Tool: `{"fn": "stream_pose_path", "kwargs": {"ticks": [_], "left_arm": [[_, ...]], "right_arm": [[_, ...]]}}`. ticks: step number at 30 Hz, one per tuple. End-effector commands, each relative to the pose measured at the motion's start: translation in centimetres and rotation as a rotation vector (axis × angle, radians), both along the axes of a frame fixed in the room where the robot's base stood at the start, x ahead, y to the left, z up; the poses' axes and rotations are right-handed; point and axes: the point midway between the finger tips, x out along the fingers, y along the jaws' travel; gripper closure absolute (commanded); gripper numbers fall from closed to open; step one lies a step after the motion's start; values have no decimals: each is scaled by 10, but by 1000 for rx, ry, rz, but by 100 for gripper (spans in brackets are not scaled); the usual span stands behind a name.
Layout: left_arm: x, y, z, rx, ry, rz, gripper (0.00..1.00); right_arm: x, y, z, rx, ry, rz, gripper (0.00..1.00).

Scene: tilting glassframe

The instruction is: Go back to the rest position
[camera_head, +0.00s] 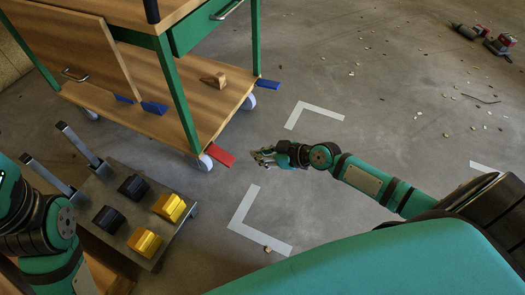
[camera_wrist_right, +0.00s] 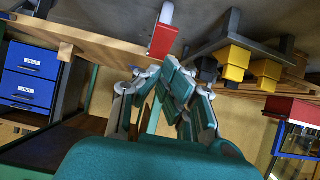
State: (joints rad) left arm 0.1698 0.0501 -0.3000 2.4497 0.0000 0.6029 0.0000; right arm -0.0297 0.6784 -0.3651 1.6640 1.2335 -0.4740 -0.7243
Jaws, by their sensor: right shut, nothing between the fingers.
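My right gripper (camera_head: 265,156) reaches in from the right in the head view, over the open concrete floor. It is shut and empty, a little right of a red wedge-like piece at the trolley's corner. Its closed fingers (camera_wrist_right: 178,82) also show in the right wrist view, touching nothing that I can see. My left arm shows at the left edge of the head view, but its gripper is not in view.
A green-framed wooden trolley (camera_head: 208,104) on casters stands at the upper left. Its red piece (camera_head: 221,155) juts out near my right gripper. A grey stand with yellow blocks (camera_head: 145,241) and black blocks is at lower left. Tools (camera_head: 500,43) lie far right.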

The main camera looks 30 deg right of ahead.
Motion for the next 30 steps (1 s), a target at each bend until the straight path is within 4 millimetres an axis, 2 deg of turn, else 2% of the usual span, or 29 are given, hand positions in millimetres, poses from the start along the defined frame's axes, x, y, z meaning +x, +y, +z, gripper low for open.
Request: {"fn": "stream_pose_path", "kwargs": {"ticks": [19,22,23,26,29,30], "left_arm": [[1,0,-1,1,5,-1,100],[2,0,-1,0,15,0,100],[3,0,-1,1,21,0,100],[6,1,-2,-1,47,-2,100],[8,2,-6,-4,83,-4,100],[9,2,-9,-4,98,-5,100]], "right_arm": [[-4,-3,2,1,-2,-1,100],[-1,5,13,15,-33,-12,100],[0,11,21,25,-58,-22,100],[7,35,63,83,-186,-71,100],[10,61,130,181,-376,-139,100],[8,70,161,228,-457,-165,100]]}}
